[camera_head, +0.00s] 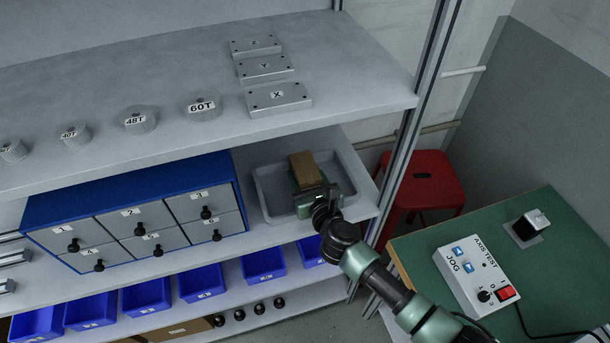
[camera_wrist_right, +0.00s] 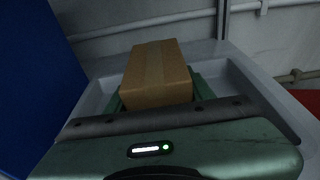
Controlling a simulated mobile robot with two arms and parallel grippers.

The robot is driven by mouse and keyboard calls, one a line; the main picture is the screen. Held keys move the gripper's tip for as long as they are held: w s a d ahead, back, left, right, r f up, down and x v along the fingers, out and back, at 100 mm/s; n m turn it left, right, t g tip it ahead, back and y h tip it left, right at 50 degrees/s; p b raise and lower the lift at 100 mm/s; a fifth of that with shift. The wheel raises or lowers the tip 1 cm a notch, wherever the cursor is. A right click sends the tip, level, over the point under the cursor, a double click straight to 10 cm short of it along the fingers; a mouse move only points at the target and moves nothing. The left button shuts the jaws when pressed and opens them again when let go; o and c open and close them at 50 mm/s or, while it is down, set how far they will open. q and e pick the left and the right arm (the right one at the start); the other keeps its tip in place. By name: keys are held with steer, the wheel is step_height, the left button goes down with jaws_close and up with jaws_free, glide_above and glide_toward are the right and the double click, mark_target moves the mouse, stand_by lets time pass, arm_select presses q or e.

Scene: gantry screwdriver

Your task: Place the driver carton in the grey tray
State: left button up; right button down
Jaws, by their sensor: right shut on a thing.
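The driver carton (camera_head: 304,167) is a small brown cardboard box. My right gripper (camera_head: 308,186) is shut on it, over the grey tray (camera_head: 262,199) on the middle shelf. The right wrist view also shows the carton (camera_wrist_right: 158,75) between the green fingers, with the tray (camera_wrist_right: 238,92) around and below it. The carton appears within the tray's rim; whether it touches the tray floor is hidden by the gripper. My left gripper is in neither view.
A blue drawer cabinet (camera_head: 170,176) stands left of the tray. A shelf post (camera_head: 412,125) and a red stool (camera_head: 425,178) are to the right, and a green table (camera_head: 555,260) holds a jog box (camera_head: 475,275).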

steer(key=c, duration=0.6)
jaws_free()
steer(key=shift+f, duration=0.1)
steer(key=v, duration=1.2)
